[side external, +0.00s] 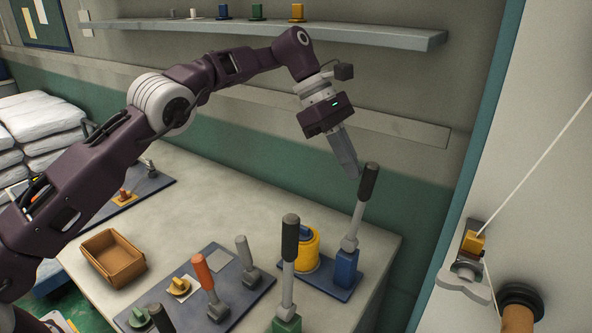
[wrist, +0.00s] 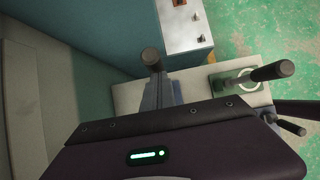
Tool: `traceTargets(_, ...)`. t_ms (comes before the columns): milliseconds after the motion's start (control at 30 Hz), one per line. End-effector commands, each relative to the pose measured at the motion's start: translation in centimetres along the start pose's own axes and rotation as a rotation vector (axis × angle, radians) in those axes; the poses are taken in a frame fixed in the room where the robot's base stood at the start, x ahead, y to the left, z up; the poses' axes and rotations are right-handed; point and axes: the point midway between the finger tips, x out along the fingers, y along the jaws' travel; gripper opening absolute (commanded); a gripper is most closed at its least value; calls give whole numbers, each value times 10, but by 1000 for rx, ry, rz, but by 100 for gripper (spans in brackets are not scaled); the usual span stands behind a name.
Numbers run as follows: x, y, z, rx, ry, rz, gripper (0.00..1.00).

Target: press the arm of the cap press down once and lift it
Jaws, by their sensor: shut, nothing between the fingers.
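A press with a blue base (side external: 346,268) stands at the right of the bench, beside a yellow round container. I take it to be the cap press. Its grey arm with a black grip (side external: 368,182) stands raised, tilted slightly. My gripper (side external: 356,172) is shut and empty, pointing down, with its fingertips close by the black grip on its left side. Whether they touch it I cannot tell. In the wrist view a black grip end (wrist: 151,58) shows just beyond my fingers (wrist: 158,97); the housing hides much of the rest.
A green-based lever (side external: 290,240) with a black grip stands at the front. A brown tray (side external: 113,257) is at the left. A shelf (side external: 340,33) runs above; bench behind is clear.

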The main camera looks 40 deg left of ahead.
Motion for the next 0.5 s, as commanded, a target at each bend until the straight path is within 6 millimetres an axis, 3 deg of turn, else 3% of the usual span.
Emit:
traceTargets(167,-1,0,1,2,-3,0,0)
traceTargets(500,-25,2,-2,-5,0,6,0)
